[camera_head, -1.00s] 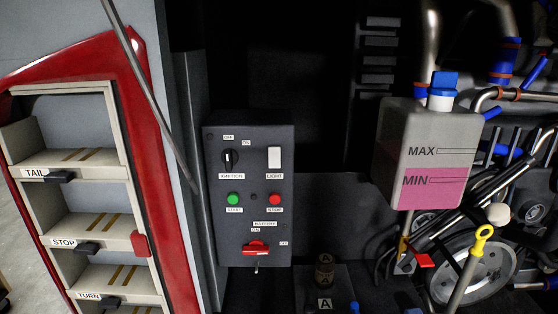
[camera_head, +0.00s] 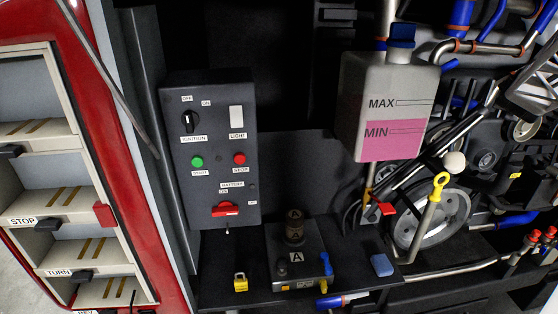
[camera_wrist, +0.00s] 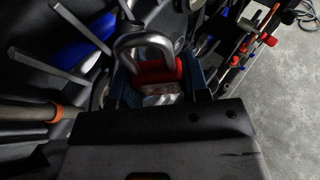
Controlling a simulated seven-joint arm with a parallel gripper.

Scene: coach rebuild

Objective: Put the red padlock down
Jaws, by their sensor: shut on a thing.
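The red padlock (camera_wrist: 157,71) is in the wrist view, with its silver shackle toward the top of the picture. My gripper (camera_wrist: 156,90) is shut on it, with dark fingers at either side of the red body. Part of the padlock is hidden behind the gripper's dark housing. I cannot make out the red padlock in the head view. Whether it touches anything besides the fingers cannot be told.
A yellow padlock (camera_head: 240,283) stands on a dark ledge (camera_head: 218,262) beside box A (camera_head: 297,257). A blue block (camera_head: 382,265) lies to the right. Above are the switch panel (camera_head: 210,150) and coolant tank (camera_head: 385,105). Hoses and a pulley (camera_head: 430,222) crowd the right.

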